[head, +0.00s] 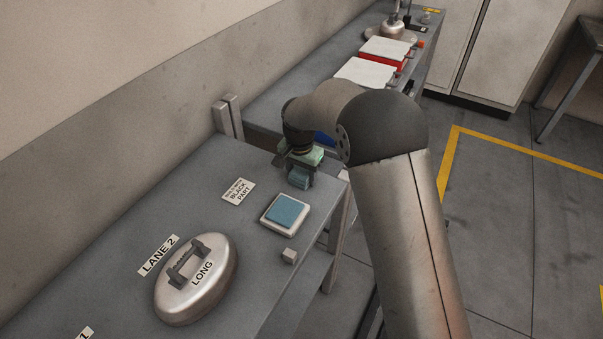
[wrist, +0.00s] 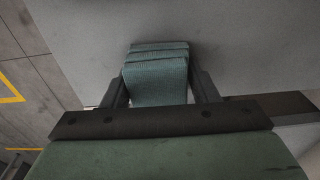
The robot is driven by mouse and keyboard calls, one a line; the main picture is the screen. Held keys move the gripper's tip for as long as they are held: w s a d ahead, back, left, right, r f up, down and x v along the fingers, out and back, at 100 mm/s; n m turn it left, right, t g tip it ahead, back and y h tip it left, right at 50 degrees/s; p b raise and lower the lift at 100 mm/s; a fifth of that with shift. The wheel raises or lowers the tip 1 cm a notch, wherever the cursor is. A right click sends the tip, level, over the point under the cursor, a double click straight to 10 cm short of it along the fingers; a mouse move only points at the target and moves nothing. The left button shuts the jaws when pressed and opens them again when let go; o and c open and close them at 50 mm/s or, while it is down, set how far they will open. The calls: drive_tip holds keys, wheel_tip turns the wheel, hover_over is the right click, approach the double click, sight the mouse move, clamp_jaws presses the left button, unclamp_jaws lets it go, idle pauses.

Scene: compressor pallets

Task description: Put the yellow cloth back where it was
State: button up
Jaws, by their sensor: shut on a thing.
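My gripper (head: 299,172) is over the far right part of the near grey bench. It is shut on a folded teal cloth (wrist: 157,82), which sits between the two fingers in the wrist view. The cloth also shows below the gripper in the head view (head: 299,182). I cannot tell whether it touches the bench top. I see no yellow cloth in either view. A flat blue pad or cloth (head: 287,210) lies on a small white tray (head: 267,222), nearer than the gripper and apart from it.
White-topped trays (head: 366,73) stand on the far bench.

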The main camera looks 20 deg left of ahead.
sight(300, 171)
drive_tip(key=shift+s+d+f, duration=0.1)
drive_tip(key=shift+s+f, duration=0.1)
drive_tip(key=shift+f, duration=0.4)
drive_tip(key=o, duration=1.2)
drive_tip(key=shift+f, duration=0.15)
drive_tip(key=shift+d, duration=0.1)
drive_tip(key=r, duration=1.3)
drive_tip(key=shift+s+a+r, duration=0.2)
drive_tip(key=shift+a+r, duration=0.05)
drive_tip(key=shift+r, duration=0.1)
